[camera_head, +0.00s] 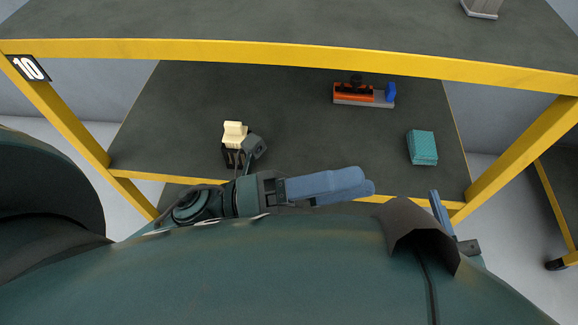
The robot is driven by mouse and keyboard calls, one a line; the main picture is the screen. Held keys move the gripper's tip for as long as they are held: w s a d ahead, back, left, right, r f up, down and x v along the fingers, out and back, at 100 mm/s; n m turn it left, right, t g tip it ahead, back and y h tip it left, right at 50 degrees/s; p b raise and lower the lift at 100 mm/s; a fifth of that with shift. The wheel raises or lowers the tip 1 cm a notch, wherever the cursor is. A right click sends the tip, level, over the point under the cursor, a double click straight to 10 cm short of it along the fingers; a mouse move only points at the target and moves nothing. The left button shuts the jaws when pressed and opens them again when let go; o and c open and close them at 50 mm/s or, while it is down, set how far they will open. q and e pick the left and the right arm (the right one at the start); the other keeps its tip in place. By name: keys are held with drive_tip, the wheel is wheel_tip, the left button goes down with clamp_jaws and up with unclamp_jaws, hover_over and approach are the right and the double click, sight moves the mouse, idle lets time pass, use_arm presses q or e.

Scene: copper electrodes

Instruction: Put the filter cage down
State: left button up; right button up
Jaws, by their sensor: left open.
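No filter cage can be made out for certain. A slatted grey block with a pale base (481,8), cut off by the top edge, stands on the upper shelf at the right; I cannot tell if it is the cage. My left gripper (368,187) has blue fingers pointing right, in front of the lower shelf's front edge. It is open, and nothing shows between its fingers. My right gripper (441,212) shows only a blue finger behind my body at the lower right; the rest is hidden.
On the lower shelf (300,125) stand a cream-topped dark item (235,133), an orange and blue tool (362,94) and a teal block (422,147). Yellow beams (300,53) frame the rack. The shelf's middle is clear.

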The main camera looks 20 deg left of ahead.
use_arm(q)
drive_tip(key=w+a+f+n+t+y, duration=0.3)
drive_tip(key=a+f+n+t+y, duration=0.1)
drive_tip(key=n, duration=1)
drive_tip(key=w+a+f+n+t+y, duration=0.3)
drive_tip(key=n+y, duration=0.6)
drive_tip(key=n, duration=0.6)
wheel_tip(320, 180, down, 4)
drive_tip(key=a+t, duration=0.1)
drive_tip(key=t, duration=0.1)
drive_tip(key=shift+a+r+t+y, duration=0.2)
drive_tip(key=shift+t+y, duration=0.1)
drive_tip(key=shift+t, duration=0.1)
drive_tip(key=shift+w, duration=0.1)
